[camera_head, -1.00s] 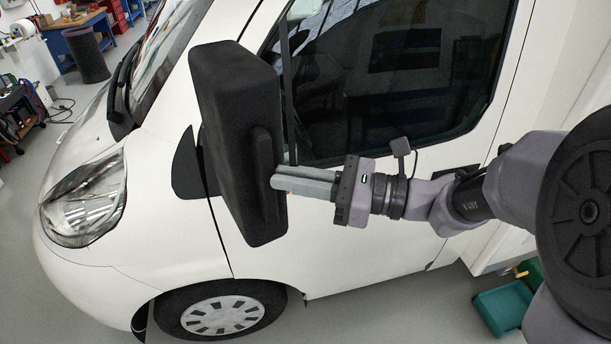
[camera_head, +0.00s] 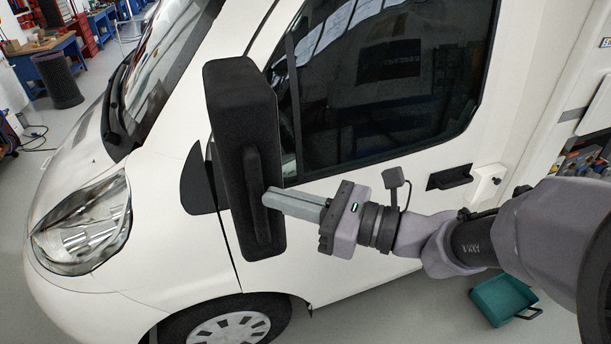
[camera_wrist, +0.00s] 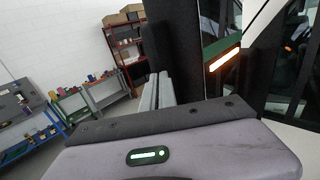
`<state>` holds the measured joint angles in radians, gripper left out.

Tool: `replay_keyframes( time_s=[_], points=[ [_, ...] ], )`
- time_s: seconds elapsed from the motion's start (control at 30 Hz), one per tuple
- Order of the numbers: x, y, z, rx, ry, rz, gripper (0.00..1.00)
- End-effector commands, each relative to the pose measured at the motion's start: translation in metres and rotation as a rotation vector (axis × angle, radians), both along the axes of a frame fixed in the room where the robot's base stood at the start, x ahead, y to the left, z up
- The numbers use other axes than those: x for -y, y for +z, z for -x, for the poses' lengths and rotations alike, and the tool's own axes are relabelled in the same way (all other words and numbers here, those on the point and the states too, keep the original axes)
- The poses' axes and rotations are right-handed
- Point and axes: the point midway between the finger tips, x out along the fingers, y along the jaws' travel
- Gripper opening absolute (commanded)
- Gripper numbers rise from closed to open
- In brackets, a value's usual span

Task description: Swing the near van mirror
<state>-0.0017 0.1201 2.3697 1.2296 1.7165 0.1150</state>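The van's near mirror (camera_head: 232,130) is a tall black block on a dark mount (camera_head: 197,180) at the front of the door. An upright black bar (camera_head: 252,185) stands out from its face toward my arm. My gripper (camera_head: 268,197) reaches in from the right, its grey fingertips at this bar. In the wrist view the fingers (camera_wrist: 158,92) lie side by side, closed together or nearly so. The mirror's dark body (camera_wrist: 187,40) stands just right of them, and a dark upright piece (camera_wrist: 157,40) shows beyond their tips. Whether the bar is pinched between the fingers is hidden.
The white van's door with a dark window (camera_head: 385,75) is close behind my arm. A black door handle (camera_head: 449,178) is on it. Workbenches and shelving (camera_wrist: 128,50) stand far off.

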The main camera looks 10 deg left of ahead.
Motion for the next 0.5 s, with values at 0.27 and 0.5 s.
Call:
replay_keyframes(
  time_s=[0.27,0.5],
  points=[
    [-0.0019,0.0043,0.0001,0.005,0.004,-0.008,0.19],
    [-0.0009,0.0025,-0.0003,0.003,0.001,-0.004,0.45]
  ],
)
